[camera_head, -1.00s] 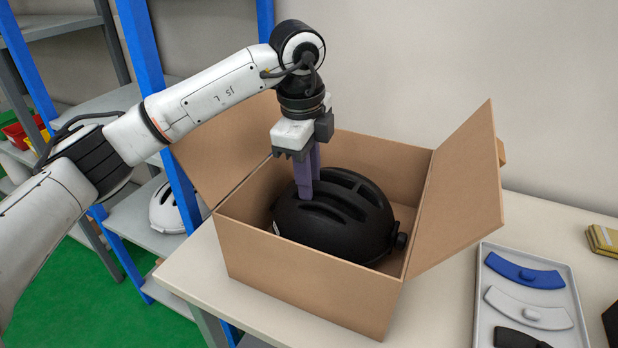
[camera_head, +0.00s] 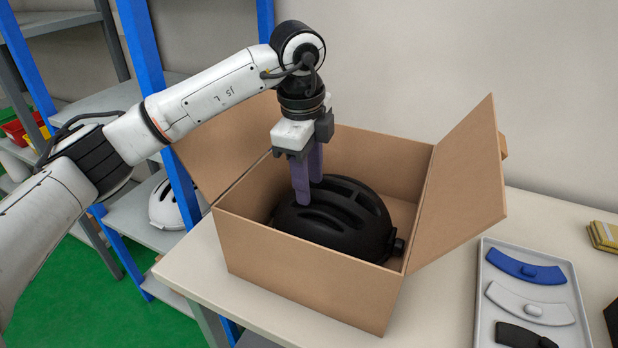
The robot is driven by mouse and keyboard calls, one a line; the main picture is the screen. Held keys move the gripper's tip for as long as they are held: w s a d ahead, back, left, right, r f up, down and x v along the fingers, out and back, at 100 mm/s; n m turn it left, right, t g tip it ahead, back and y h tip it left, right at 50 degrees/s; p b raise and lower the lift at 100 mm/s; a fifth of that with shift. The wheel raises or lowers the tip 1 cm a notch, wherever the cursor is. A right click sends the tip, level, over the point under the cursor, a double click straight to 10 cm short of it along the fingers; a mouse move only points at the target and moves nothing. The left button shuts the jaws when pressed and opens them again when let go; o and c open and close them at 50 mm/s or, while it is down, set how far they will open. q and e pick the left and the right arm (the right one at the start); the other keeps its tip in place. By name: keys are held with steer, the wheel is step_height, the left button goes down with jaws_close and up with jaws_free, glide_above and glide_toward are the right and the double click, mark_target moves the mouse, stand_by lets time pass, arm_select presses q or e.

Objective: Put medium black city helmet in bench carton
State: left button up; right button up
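The black city helmet (camera_head: 336,222) sits inside the open bench carton (camera_head: 300,277), dome up and slightly tilted, with its dark rear knob toward the right wall. My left gripper (camera_head: 309,190) points straight down over the carton. Its two purple fingers are a little apart at the upper left of the helmet, by its vents. They look open, with their tips close to the shell; whether they touch it is hard to tell. The helmet's underside is hidden by the front wall. My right gripper is out of view.
The carton stands on a pale bench (camera_head: 243,300), its right flap (camera_head: 462,185) raised outward. A grey tray (camera_head: 484,325) with blue, white and black curved pieces lies to the right. A white helmet (camera_head: 165,207) sits on the blue-framed shelf at left.

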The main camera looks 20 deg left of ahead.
arm_select(q)
step_height(320, 180, up, 13)
steer(key=s+p, duration=0.1)
steer(key=shift+s, duration=0.35)
steer(key=shift+a, duration=0.1)
stand_by(1.2)
